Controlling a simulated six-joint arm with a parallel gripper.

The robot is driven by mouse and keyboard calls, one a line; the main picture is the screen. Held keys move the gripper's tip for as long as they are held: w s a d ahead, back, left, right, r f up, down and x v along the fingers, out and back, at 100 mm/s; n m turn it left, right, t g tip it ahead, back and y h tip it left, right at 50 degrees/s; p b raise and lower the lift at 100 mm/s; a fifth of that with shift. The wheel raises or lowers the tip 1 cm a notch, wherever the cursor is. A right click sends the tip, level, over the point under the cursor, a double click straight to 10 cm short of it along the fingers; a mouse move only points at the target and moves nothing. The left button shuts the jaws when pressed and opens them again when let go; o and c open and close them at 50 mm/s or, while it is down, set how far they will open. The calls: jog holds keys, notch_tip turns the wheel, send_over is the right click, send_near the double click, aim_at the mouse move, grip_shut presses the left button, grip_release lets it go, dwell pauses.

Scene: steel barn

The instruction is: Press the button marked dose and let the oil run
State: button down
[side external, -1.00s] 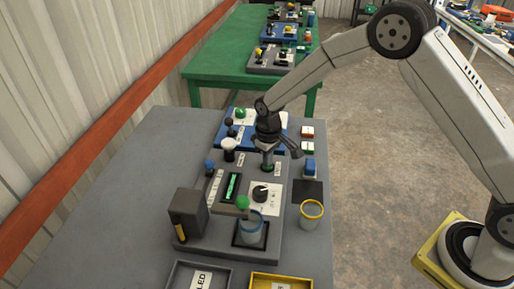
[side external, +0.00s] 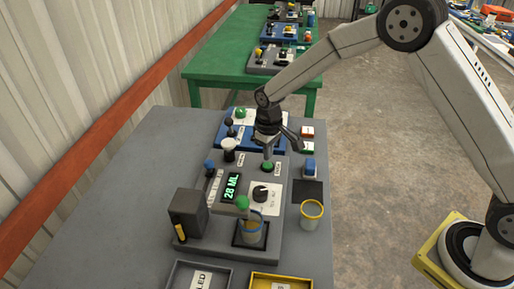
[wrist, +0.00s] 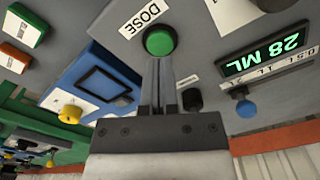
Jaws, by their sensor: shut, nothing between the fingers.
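The green dose button (side external: 267,166) sits on the grey dosing panel (side external: 218,247). In the wrist view the green button (wrist: 160,41) lies beside a label reading DOSE (wrist: 143,17). My gripper (side external: 267,157) is shut and empty, pointing down just above the button; in the wrist view its fingertips (wrist: 158,62) overlap the button's near edge. Whether they touch it is hard to tell. The display (side external: 231,187) is lit and reads 28 ML, also in the wrist view (wrist: 262,54). A blue-rimmed cup (side external: 252,236) stands in the panel's recess, with a brownish tint inside.
A dark box (side external: 188,213) stands left of the cup. A yellow-rimmed cup (side external: 311,216) stands to the right. A black dial (side external: 260,193) and a blue-topped lever (side external: 209,166) are near the button. Two trays are at the front. The table's left side is clear.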

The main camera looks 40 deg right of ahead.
aim_at(271, 166)
jog(key=shift+r, duration=2.4)
jog(key=s+d+r+m+t, duration=0.1)
jog(key=s+d, duration=0.3)
jog(key=s, duration=0.7)
jog(key=s+d+r+m+t, duration=0.1)
jog(key=s+d+r+m, duration=0.1)
jog(key=s, duration=0.8)
jog(key=shift+s+d+t, duration=0.3)
jog(key=shift+s+d, duration=0.05)
jog(key=shift+d, duration=0.55)
